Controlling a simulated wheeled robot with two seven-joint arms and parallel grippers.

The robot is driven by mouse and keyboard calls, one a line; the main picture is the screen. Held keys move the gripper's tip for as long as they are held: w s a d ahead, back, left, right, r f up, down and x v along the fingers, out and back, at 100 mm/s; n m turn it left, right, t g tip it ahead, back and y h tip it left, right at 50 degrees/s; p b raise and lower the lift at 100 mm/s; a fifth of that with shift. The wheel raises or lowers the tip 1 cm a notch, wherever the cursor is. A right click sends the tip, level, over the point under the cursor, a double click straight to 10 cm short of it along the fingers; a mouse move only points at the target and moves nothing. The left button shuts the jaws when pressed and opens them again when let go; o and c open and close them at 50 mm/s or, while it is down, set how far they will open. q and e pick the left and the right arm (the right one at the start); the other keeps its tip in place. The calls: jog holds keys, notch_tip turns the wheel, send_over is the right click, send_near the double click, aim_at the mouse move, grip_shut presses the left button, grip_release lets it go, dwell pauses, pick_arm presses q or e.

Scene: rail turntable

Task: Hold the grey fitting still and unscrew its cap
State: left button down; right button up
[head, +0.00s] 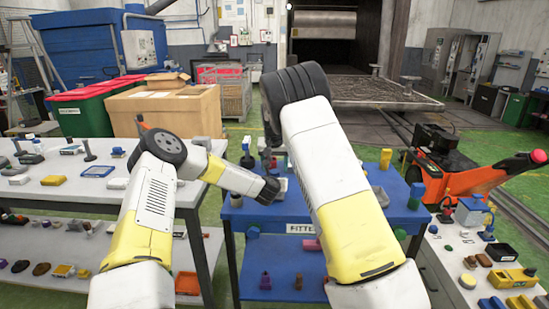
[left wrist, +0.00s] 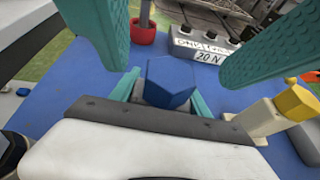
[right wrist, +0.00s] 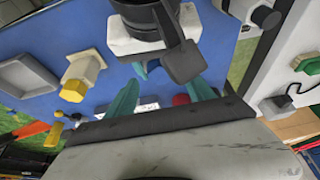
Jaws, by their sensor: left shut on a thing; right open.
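My left gripper (left wrist: 164,88) is shut on the grey fitting; only a small grey edge of its body shows between the teal fingers. A blue cap (left wrist: 168,80) sits on top of it. In the head view the left gripper (head: 270,189) reaches over the blue table from the left. My right gripper (right wrist: 167,84) is open and empty; its large teal fingers hang above the cap in the left wrist view, one to each side and apart from it. In the head view my right forearm hides much of this spot.
A pale block with a yellow cap (left wrist: 297,102) stands near the left gripper. Behind are a red cup (left wrist: 143,36) and a labelled grey block (left wrist: 205,45). The blue table (head: 345,207) also bears other parts. A white table (head: 62,165) stands to the left.

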jog(key=shift+x, duration=1.15)
